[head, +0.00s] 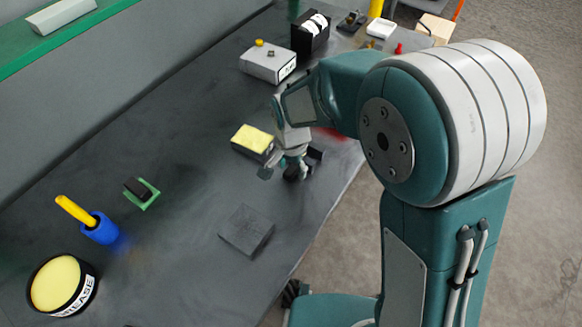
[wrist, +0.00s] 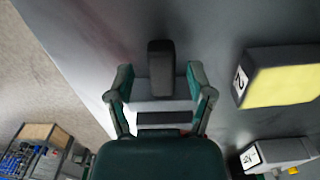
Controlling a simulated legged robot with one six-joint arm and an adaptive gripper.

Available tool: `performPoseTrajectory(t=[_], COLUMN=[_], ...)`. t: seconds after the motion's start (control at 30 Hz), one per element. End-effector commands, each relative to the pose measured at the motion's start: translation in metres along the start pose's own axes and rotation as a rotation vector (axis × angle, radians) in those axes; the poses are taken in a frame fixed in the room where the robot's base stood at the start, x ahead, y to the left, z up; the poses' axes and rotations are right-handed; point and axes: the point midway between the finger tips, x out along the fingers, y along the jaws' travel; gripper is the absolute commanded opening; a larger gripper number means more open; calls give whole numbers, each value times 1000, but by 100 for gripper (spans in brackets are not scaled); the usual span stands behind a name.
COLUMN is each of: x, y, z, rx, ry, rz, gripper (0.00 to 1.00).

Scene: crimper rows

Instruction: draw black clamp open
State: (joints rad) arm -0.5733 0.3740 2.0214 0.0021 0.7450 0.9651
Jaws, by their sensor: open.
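A small black block (wrist: 160,66), which looks like the black clamp or part of it, sits between the fingertips in the wrist view. Its lower end is level with the fingers. My gripper (wrist: 159,80) is open, with one finger on each side of the block and a gap on both sides. In the head view my gripper (head: 290,168) is low over the dark table, and the black piece (head: 296,174) shows beneath it, partly hidden by the fingers. I cannot make out the clamp's full shape.
A yellow-topped block (head: 253,139) stands close left of my gripper. A dark flat block (head: 247,229) lies nearer. A green piece with a black block (head: 140,192), a blue-and-yellow tool (head: 98,226) and a grease tin (head: 60,285) are at left. A grey box (head: 268,63) stands farther back.

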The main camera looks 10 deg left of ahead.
Motion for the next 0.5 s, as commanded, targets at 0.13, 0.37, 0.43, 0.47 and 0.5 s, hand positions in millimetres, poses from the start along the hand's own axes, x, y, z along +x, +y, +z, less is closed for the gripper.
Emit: performPoseTrajectory(t=[0.13,0.37,0.43,0.47,0.5], x=[6,5,5,5,5], y=[-2,-2,-1,-1,-1], z=[1,1,1,1,1], rx=[-1,-1,-1,-1,-1], ry=[0,1,0,0,0], rz=[2,2,1,1,0], gripper=[69,51,20,6,0])
